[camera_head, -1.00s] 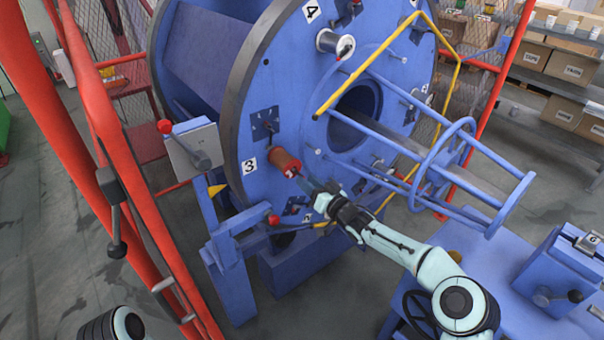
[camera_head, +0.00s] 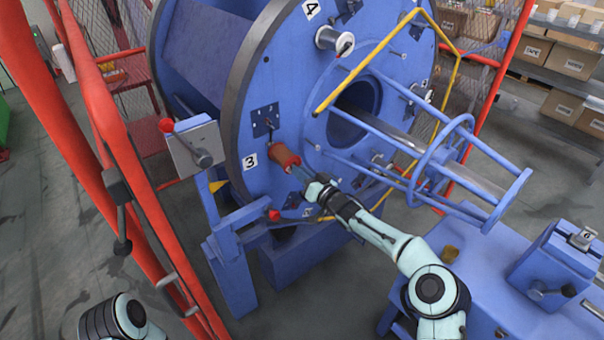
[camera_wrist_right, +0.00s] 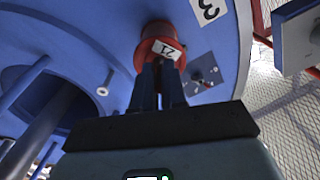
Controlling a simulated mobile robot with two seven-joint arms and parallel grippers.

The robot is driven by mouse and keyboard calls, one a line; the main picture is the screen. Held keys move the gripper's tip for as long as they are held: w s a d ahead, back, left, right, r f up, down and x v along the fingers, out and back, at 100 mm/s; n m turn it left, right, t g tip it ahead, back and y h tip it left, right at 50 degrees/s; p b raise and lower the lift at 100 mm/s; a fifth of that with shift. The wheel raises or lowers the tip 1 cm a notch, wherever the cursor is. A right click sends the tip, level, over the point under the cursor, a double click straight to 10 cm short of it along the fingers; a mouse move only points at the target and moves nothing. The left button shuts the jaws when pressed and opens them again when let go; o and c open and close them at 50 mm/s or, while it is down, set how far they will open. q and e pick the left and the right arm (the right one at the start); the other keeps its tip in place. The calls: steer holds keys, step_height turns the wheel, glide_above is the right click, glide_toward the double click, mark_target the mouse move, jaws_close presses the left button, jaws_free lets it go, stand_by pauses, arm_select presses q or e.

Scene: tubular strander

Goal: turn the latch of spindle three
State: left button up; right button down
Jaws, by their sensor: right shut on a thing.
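Spindle three carries a red-brown bobbin (camera_head: 283,155) on the blue disc (camera_head: 225,165), near the label 3 (camera_head: 250,161). In the right wrist view the bobbin (camera_wrist_right: 161,38) shows a red flange with a white tag reading 21. My right gripper (camera_head: 296,168) reaches the bobbin's front end from the lower right. In the wrist view its dark fingers (camera_wrist_right: 159,75) are close together over the spindle's end, shut on the latch there. The latch itself is mostly hidden by the fingers, so its angle cannot be told. My left gripper is out of view; only part of my left arm shows at the bottom left.
A red guard frame (camera_head: 125,140) stands at the left, with a grey box with a lever (camera_head: 195,150) beside the disc. A yellow bar (camera_head: 375,68) and a blue tubular cage (camera_head: 445,150) project on the right.

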steer(key=shift+f+t+y+b, duration=0.7)
steer(key=shift+t+b, duration=0.4)
steer(key=shift+w+t+y+b, duration=0.15)
steer(key=shift+t+y+b, duration=0.2)
steer(key=shift+t+y, duration=0.25)
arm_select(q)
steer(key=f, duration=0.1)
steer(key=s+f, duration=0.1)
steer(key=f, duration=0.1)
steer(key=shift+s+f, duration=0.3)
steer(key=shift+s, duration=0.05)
arm_select(e)
steer(key=shift+r, duration=0.1)
steer(key=c, duration=1.2)
jaws_free()
